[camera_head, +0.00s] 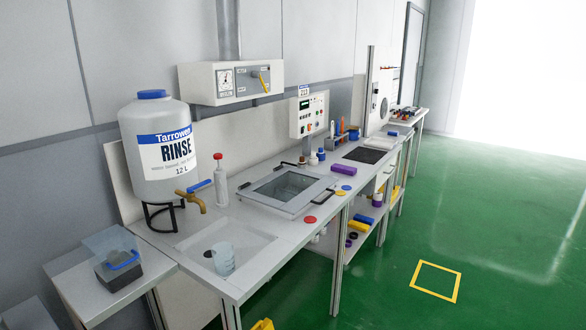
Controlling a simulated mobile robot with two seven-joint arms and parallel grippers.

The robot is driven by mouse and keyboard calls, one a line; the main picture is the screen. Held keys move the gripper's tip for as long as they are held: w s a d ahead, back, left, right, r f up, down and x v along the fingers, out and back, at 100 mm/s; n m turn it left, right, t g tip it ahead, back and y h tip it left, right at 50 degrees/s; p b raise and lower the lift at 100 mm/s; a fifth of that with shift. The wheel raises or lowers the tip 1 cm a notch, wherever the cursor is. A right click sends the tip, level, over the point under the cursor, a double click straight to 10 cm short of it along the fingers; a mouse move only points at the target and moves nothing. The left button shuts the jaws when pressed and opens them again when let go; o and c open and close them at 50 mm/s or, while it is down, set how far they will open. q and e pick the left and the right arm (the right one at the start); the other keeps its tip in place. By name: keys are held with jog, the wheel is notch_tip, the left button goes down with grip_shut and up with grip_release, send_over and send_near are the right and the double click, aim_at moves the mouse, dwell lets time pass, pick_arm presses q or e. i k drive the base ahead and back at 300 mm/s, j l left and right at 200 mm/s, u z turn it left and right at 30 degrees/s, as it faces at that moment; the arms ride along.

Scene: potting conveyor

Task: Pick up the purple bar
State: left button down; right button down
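A purple bar (344,169) lies flat on the light grey bench top, to the right of the framed glass lid and below the grey control box. Nothing covers it in the head view. Neither of my grippers shows in this view, so nothing is seen touching the bar.
The bench (262,236) carries a rinse tank (157,180), a sink with a clear beaker (223,259), a glass-lidded basin (288,188), and red (310,220) and yellow (341,193) discs. A lower shelf holds coloured pieces.

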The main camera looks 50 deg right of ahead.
aim_at(349, 170)
jog(key=z, duration=1.95)
jog(key=i+u, duration=0.1)
jog(key=u, duration=0.4)
jog(key=i+l+u, duration=0.1)
jog(key=u, duration=0.35)
jog(key=i+l+u, duration=0.2)
jog(key=l+u, duration=0.2)
jog(key=l, duration=0.2)
jog(key=i+l+u, duration=0.3)
jog(key=l+u, duration=0.2)
jog(key=l, duration=0.7)
jog(key=i+l, duration=0.1)
jog(key=l, duration=0.5)
jog(key=i+l+u, duration=0.1)
jog(key=l, duration=1.15)
jog(key=i+u, duration=0.05)
